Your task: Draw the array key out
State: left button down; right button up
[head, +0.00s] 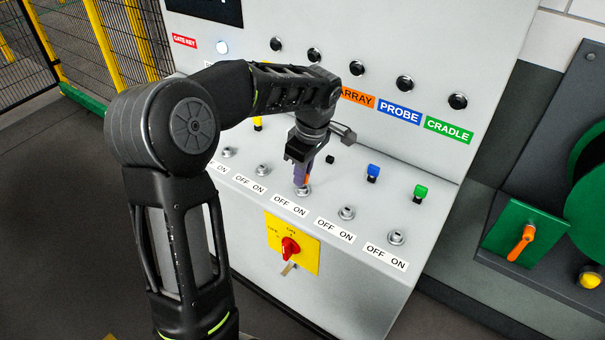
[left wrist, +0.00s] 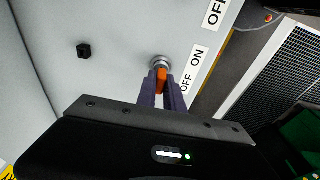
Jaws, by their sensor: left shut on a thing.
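The array key (left wrist: 162,78) is orange and stands at a round metal lock (left wrist: 160,62) on the sloping panel. In the head view its orange edge (head: 307,181) shows just above the lock (head: 303,191). My left gripper (head: 302,180) points down at this lock, and its two purple fingers are shut on the orange key. The left wrist view shows the fingers (left wrist: 164,82) on both sides of it. How deep the key sits in the lock is hidden. The ARRAY label (head: 356,97) is orange, on the upright panel, partly behind my arm. My right gripper is not in view.
More locks with OFF ON labels line the panel, one at right (head: 396,237). A blue key (head: 373,172) and a green key (head: 421,191) stand behind them. A red switch (head: 289,247) on a yellow plate is on the front face. A green box (head: 525,225) is at right.

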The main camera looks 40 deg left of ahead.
pick_arm(q)
jog(key=shift+r+p, duration=0.3)
jog(key=shift+r, duration=0.35)
jog(key=shift+r, duration=0.15)
jog(key=shift+r+p, duration=1.2)
jog(key=shift+r, duration=0.7)
jog(key=shift+f, duration=0.1)
